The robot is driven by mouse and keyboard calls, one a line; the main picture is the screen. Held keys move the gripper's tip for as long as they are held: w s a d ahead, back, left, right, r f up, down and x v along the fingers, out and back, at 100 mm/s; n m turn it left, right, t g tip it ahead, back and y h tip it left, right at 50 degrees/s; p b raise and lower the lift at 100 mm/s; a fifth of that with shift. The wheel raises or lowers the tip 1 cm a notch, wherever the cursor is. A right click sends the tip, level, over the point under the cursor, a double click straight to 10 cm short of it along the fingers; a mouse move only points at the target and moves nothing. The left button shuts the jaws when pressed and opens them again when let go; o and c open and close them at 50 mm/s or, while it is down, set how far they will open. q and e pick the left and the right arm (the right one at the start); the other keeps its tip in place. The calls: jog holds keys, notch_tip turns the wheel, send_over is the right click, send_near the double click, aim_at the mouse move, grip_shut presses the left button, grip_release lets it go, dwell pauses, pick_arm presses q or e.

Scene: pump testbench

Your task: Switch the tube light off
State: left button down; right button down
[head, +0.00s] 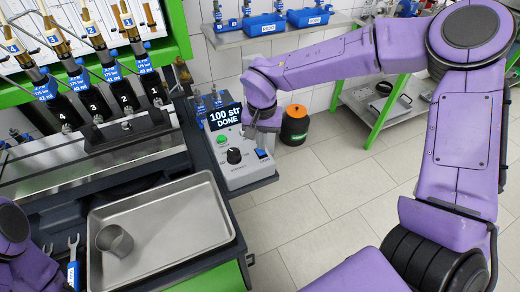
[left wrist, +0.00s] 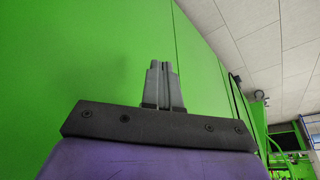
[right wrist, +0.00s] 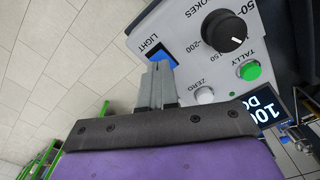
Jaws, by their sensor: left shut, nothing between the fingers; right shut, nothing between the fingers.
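A grey control box (head: 240,170) stands at the right end of the bench, with a display reading "100 str DONE". A blue rocker switch (head: 262,154) is at its right front corner; in the right wrist view the switch (right wrist: 158,53) sits beside the word LIGHT. My right gripper (head: 261,142) is shut and empty, its fingertips (right wrist: 161,64) right at the switch and partly covering it. I cannot tell whether they touch. My left gripper (left wrist: 162,66) is shut and empty in front of a green panel. I cannot make out the tube light in any view.
The box also carries a black knob (right wrist: 226,31), a green TALLY button (right wrist: 250,70) and a white ZERO button (right wrist: 204,95). A metal tray (head: 165,235) with a cup (head: 115,240) lies on the bench. An orange-and-black bin (head: 294,125) stands on the open tiled floor.

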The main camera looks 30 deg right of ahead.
jog(key=shift+s+f+b, duration=0.1)
jog(key=shift+f+b, duration=0.2)
jog(key=shift+f, duration=0.95)
dwell(0.4)
notch_tip(320, 180, up, 2)
jog(key=p, duration=0.2)
jog(key=shift+p, duration=0.35)
notch_tip(320, 180, up, 5)
jog(key=p, duration=0.6)
jog(key=shift+r+p, duration=0.15)
jog(key=shift+p, duration=0.15)
